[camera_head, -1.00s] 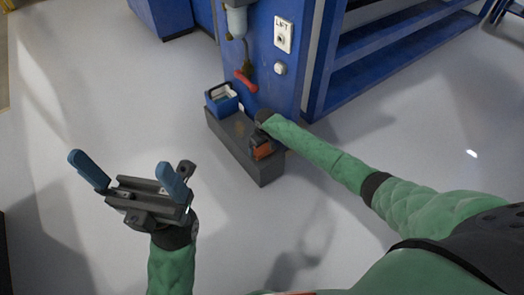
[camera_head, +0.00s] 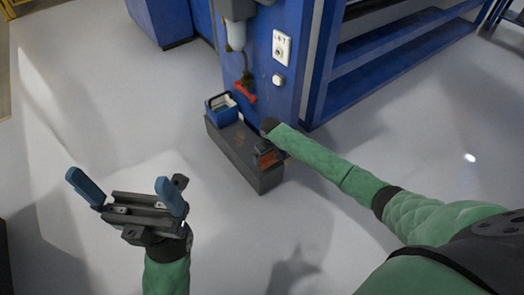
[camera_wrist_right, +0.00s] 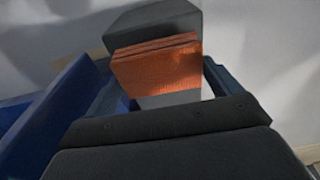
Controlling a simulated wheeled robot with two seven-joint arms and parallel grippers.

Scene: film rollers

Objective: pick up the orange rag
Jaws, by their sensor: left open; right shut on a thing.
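The orange rag (camera_wrist_right: 160,68) is a folded, block-like cloth in the right wrist view. It sits between the fingers of my right gripper (camera_wrist_right: 165,85), which is shut on it. In the head view the rag (camera_head: 267,159) shows as a small orange patch below the right hand (camera_head: 270,148), at the near end of a dark grey box-like block (camera_head: 240,155). I cannot tell whether the rag touches the block. My left gripper (camera_head: 122,192) is open and empty, with two blue fingers apart, over the floor at the lower left.
A blue container with a handle (camera_head: 222,112) stands at the far end of the grey block. Behind it rises a blue machine column with a white switch plate (camera_head: 282,47) and a red-handled part (camera_head: 246,91). Blue shelving (camera_head: 385,50) stands at upper right. Floor around is clear.

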